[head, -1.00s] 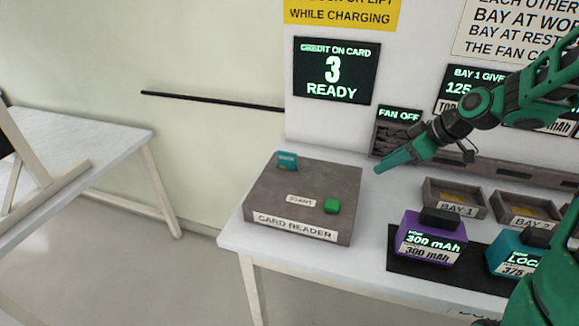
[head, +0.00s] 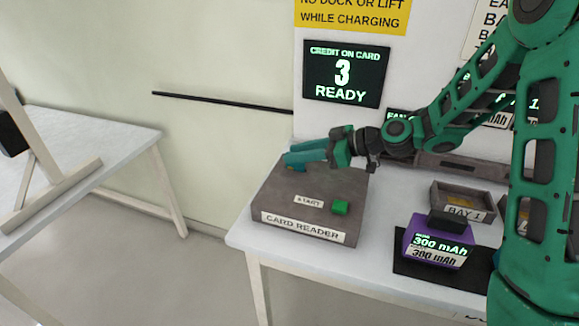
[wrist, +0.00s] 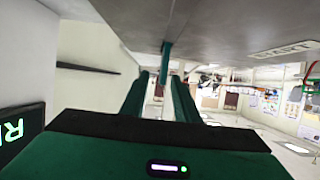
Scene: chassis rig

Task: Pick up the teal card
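The teal card (wrist: 166,48) shows as a narrow upright strip against the reader's grey surface in the wrist view. The card reader (head: 275,200) is a grey-brown box at the left of the bench. In the head view the card is mostly hidden by my fingers at the reader's back left. My gripper (head: 290,160) reaches in from the right, low over the reader's top. In the wrist view my gripper (wrist: 161,75) is open, with a finger on either side of the card's line and visible gaps; I cannot tell whether the card is fully between the tips.
A green START button (head: 340,207) is on the reader's front right. A purple 300 mAh battery (head: 437,240) stands on a dark mat, with the Bay 1 tray (head: 462,202) behind it. The screen (head: 343,73) reads credit 3, READY. A white table (head: 85,150) stands at left.

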